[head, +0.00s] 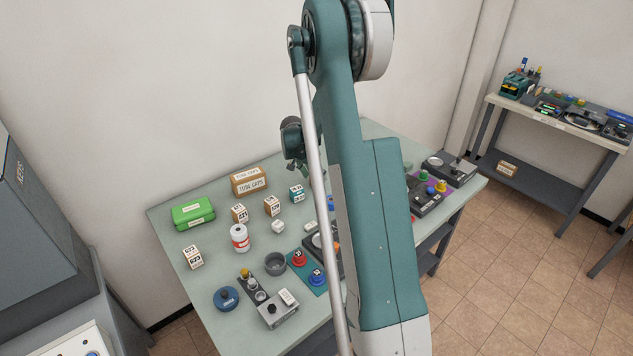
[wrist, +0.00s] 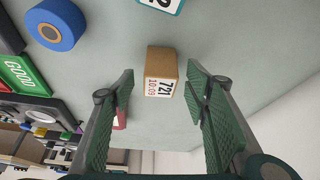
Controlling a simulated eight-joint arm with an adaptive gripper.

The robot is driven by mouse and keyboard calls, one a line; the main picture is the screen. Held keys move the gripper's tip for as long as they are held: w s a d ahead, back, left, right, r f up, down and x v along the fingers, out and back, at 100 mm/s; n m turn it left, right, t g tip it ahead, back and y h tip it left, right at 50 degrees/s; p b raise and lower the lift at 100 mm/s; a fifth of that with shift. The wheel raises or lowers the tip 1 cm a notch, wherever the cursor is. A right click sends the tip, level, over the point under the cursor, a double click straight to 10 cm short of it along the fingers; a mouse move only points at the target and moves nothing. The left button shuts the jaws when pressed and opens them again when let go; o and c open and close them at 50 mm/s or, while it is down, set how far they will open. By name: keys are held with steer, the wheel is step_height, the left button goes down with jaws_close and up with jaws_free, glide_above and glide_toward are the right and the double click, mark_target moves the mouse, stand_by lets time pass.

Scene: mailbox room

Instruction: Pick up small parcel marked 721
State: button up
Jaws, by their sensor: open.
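The small parcel marked 721 (wrist: 161,74) is a brown box with a white label, seen in the wrist view on the pale table. My gripper (wrist: 160,82) is open, with one green padded finger on either side of the parcel in that view. Gaps show between the parcel and both fingers, and nothing is held. In the head view I cannot make out this parcel; my arm covers the middle of the table. Other small brown parcels stand in the head view, one at the left marked 623 (head: 193,257).
In the wrist view, a teal-labelled box (wrist: 163,5) lies beyond the parcel, a blue roll (wrist: 55,25) is upper left, and a red item (wrist: 119,120) is partly behind the left finger. In the head view, a green case (head: 193,212) and larger carton (head: 248,181) stand at the back.

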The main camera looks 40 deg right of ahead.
steer(key=shift+x, duration=1.15)
steer(key=c, duration=1)
